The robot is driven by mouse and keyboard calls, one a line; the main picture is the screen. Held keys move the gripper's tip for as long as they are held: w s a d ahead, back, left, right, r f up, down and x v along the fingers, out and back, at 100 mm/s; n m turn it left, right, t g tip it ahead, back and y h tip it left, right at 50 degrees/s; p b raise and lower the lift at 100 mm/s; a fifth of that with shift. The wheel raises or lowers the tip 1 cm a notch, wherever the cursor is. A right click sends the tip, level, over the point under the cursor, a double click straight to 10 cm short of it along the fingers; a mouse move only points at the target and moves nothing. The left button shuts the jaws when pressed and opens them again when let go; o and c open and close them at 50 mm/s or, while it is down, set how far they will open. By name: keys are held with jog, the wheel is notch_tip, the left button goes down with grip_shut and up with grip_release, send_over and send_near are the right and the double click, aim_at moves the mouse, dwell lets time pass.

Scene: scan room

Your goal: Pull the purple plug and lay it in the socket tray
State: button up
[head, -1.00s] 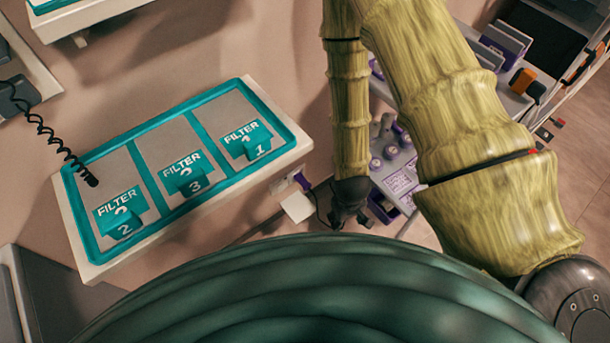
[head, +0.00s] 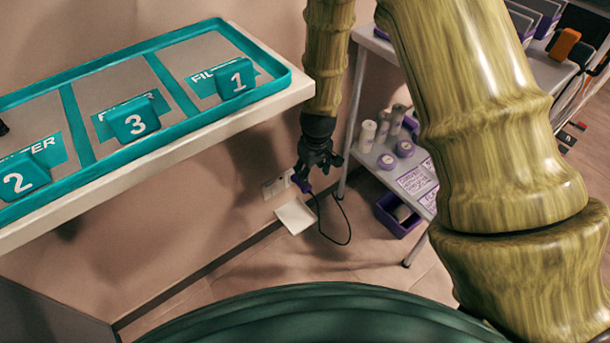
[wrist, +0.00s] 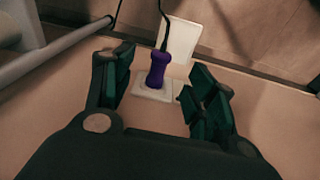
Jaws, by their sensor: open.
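The purple plug (wrist: 157,68) stands on a white wall socket plate (wrist: 148,93), its black cord leading off its back; it appears seated in the plate. In the head view the plug (head: 300,184) shows small beside the socket plate (head: 274,187), partly behind my gripper. The socket tray (head: 296,216), a flat white shelf, sits just below the socket; it also shows behind the plug in the wrist view (wrist: 184,42). My gripper (wrist: 158,66) is open, one finger on each side of the plug, with visible gaps on both sides. In the head view my gripper (head: 310,176) is at the wall.
A teal-rimmed shelf (head: 283,80) with several numbered filter blocks juts out left of my arm. A grey cart (head: 362,150) with jars stands to the right, a purple bin (head: 391,222) below it. The cord (head: 347,228) loops down beside the tray.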

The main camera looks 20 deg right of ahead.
jog(key=shift+n+y, duration=0.3)
jog(key=w+f+b, duration=0.1)
jog(key=f+b, duration=0.1)
jog(key=f, duration=0.1)
jog(key=w+a+f+b, duration=0.1)
jog(key=w+f+b, duration=0.1)
jog(key=f+b, duration=0.1)
jog(key=w+a+f+b, duration=0.1)
jog(key=w+f+b, duration=0.1)
jog(key=f, duration=0.2)
jog(key=shift+f, duration=0.35)
jog(key=shift+c, duration=0.2)
jog(key=c, duration=1.1)
jog(key=shift+s+d, duration=0.3)
jog(key=shift+s, duration=0.45)
jog(key=shift+s+d, duration=0.25)
jog(key=shift+s, duration=0.55)
jog(key=shift+s+d, duration=0.3)
jog(key=shift+s, duration=0.45)
